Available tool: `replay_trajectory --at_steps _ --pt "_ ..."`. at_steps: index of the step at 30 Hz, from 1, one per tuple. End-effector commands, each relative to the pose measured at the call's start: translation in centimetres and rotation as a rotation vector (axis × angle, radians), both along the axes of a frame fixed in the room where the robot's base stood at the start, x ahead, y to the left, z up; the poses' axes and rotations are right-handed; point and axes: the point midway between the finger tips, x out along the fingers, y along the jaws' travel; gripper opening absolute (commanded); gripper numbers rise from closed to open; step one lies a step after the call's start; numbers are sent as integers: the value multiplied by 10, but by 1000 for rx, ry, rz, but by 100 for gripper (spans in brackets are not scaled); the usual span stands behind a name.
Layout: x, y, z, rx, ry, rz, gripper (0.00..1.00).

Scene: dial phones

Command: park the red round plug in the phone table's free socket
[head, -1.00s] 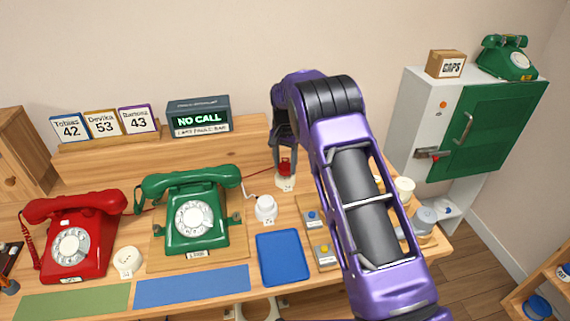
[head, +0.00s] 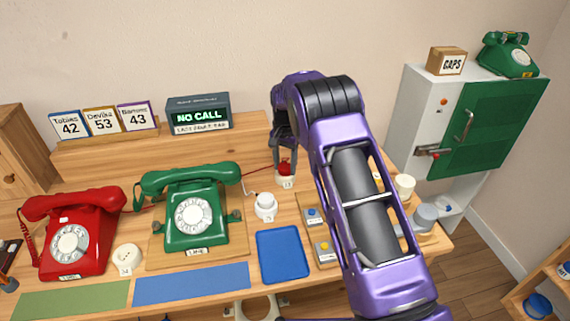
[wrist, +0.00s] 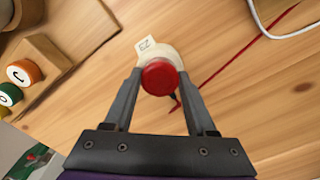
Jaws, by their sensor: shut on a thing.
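The red round plug (head: 285,169) is between the fingers of my gripper (head: 285,158), at the back of the phone table (head: 340,292). In the wrist view the red plug (wrist: 160,77) shows end on, with the two fingers of my gripper (wrist: 160,88) closed on its sides. A white round socket (head: 285,183) with a small label is directly under the plug; the wrist view shows part of its white rim (wrist: 172,54) beyond the plug. I cannot tell how deep the plug sits in it. A thin red cord (wrist: 228,70) runs from the plug across the table.
A green phone (head: 195,210) and a red phone (head: 75,235) stand to the left. White round pieces (head: 265,206) and (head: 128,259) sit near them. A blue tray (head: 282,255) lies in front. My arm covers the table's right part.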

Motion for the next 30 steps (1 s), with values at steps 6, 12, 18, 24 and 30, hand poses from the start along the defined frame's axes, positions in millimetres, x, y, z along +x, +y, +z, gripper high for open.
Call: replay_trajectory --at_steps 6,12,18,24,30 --pt "0 0 0 0 0 0 73" --pt "0 0 0 0 0 0 91" --pt "0 0 1 0 0 0 91" --pt "1 0 22 0 -2 0 91" --pt "1 0 69 1 -5 0 91"
